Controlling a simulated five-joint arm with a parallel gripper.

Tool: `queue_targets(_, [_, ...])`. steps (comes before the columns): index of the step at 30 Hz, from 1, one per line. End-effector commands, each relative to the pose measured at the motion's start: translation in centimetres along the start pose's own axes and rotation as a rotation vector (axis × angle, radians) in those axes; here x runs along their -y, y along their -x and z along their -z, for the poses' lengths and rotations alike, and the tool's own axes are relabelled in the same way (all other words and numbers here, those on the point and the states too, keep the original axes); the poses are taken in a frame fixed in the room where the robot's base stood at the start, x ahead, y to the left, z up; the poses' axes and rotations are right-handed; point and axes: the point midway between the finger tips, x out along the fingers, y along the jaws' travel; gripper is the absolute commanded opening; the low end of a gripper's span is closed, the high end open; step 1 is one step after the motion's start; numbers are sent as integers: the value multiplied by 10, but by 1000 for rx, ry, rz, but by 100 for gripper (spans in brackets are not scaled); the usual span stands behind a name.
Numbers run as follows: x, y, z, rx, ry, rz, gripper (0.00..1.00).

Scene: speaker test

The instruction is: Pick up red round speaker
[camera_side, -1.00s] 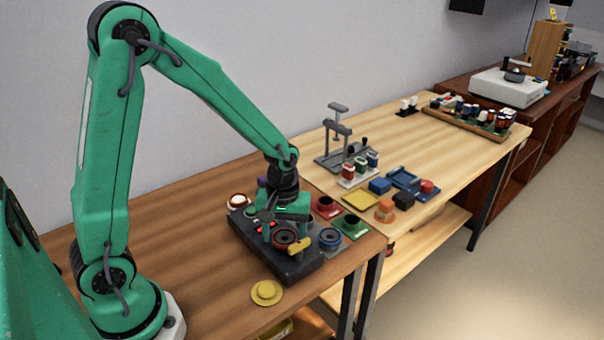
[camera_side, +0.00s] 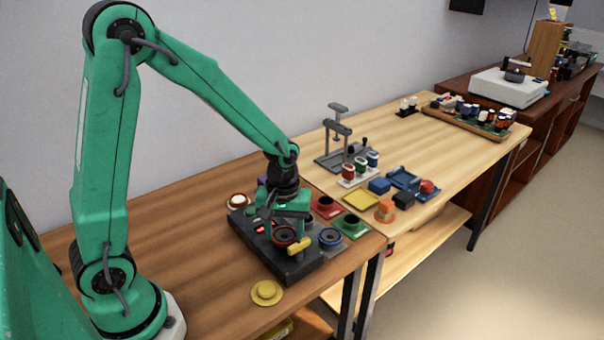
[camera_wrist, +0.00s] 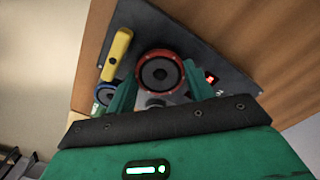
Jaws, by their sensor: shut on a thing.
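The red round speaker (camera_side: 284,236) has a red rim and a dark cone. It is at the dark test board in the side view. In the wrist view the speaker (camera_wrist: 160,73) sits between the two green fingers of my gripper (camera_wrist: 158,88). My gripper (camera_side: 284,226) is shut on it in the side view, low over the board. I cannot tell whether the speaker is touching the board or slightly above it.
The dark board (camera_side: 290,268) carries a yellow handle (camera_side: 298,246), close beside the speaker. A blue round speaker (camera_side: 330,238) stands to the right. A yellow round piece (camera_side: 266,292) lies in front. Red (camera_side: 326,206) and green (camera_side: 353,225) square holders are behind right.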

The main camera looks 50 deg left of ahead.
Motion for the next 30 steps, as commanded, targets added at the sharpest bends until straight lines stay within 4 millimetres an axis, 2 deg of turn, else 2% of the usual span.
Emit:
queue_targets(9, [-1,36,1,-4,0,-4,29])
queue_targets(21, [-18,75,-66,-2,-6,-4,29])
queue_targets(30, [-26,97,-102,-1,-3,-1,29])
